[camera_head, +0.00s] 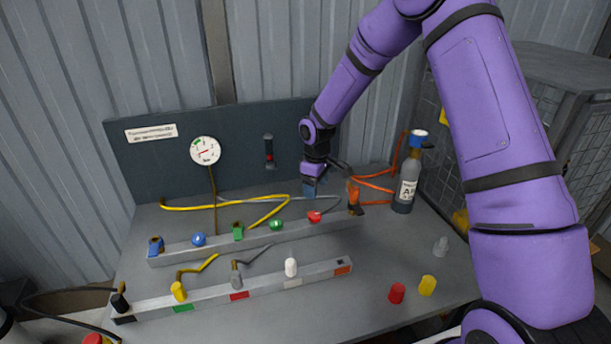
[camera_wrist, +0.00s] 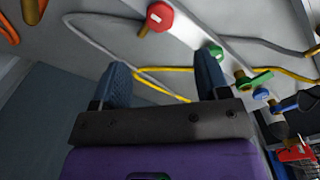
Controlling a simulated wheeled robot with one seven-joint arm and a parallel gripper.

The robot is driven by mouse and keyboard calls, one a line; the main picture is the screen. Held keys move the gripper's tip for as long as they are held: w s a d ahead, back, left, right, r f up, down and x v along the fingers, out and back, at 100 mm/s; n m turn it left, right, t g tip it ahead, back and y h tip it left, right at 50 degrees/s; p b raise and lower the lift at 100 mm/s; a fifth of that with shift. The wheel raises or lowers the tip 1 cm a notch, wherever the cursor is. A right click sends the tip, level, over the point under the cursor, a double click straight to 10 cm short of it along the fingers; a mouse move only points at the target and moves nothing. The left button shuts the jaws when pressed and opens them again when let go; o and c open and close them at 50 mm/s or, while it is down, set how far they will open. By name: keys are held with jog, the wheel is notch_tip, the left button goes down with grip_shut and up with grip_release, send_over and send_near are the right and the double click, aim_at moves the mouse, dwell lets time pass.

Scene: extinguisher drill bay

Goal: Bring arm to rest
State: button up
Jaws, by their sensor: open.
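My purple arm (camera_head: 345,88) reaches in from the right and bends down over the back of the grey bench (camera_head: 350,270). My gripper (camera_head: 311,190) hangs above the bench, behind the rear rail, near the red knob (camera_head: 314,216). In the wrist view my gripper (camera_wrist: 165,80) shows two blue fingers spread apart with nothing between them. Yellow and grey hoses pass behind the fingers.
A grey gas cylinder (camera_head: 405,185) with a blue cap stands at the back right. An orange-handled fitting (camera_head: 354,197) is just right of my gripper. A front rail (camera_head: 260,289) carries several plugs. Red (camera_head: 397,293) and yellow (camera_head: 428,285) caps stand at front right. A wire cage is at right.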

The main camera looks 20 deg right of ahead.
jog(key=s+d+r+m+t, duration=0.1)
jog(key=s+r, duration=0.3)
jog(key=r, duration=0.4)
jog(key=s+d+r+m+t+h, duration=0.1)
jog(key=s+d+r+m, duration=0.1)
jog(key=s+r, duration=0.45)
jog(key=s+d+r+m, duration=0.1)
jog(key=s+r, duration=0.2)
jog(key=r, duration=0.7)
jog(key=s+d+r+m+t, duration=0.1)
jog(key=s+r, duration=0.3)
jog(key=s, duration=0.8)
jog(key=s+d+r+m+t+y, duration=0.1)
jog(key=s+r+m, duration=0.3)
jog(key=s, duration=0.8)
jog(key=shift+d+r+t, duration=0.15)
jog(key=shift+d+t, duration=0.25)
jog(key=shift+t, duration=0.2)
